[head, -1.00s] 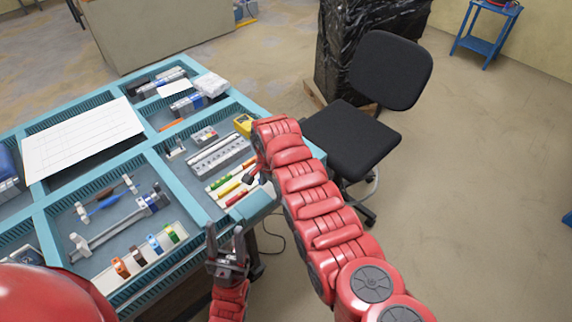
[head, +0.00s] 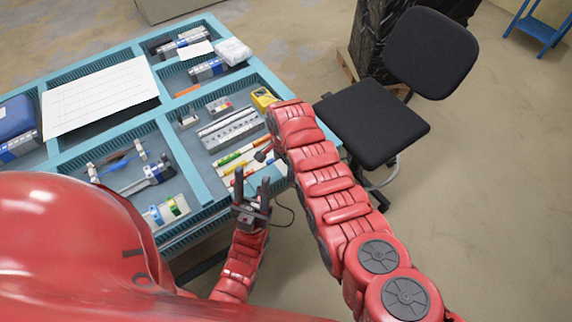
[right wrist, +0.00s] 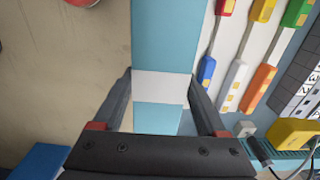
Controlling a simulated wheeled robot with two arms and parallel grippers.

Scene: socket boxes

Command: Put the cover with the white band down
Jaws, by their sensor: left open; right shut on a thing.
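In the right wrist view, a blue cover with a white band (right wrist: 163,87) is between the two fingers of my right gripper (right wrist: 162,76), which is shut on it. Behind it is a light blue table rim of similar colour, so the cover's far end is hard to make out. In the head view my right gripper (head: 263,153) is small and mostly behind my right arm, over the front right compartment; the cover cannot be made out there. My left gripper (head: 251,188) is open and empty, fingers pointing up, at the table's front edge.
The blue compartment table (head: 185,155) holds colored-handled tools (head: 240,160), a grey rail block (head: 230,128), a yellow meter (head: 262,98) and a white sheet (head: 100,95). A black chair (head: 372,122) stands close at the right.

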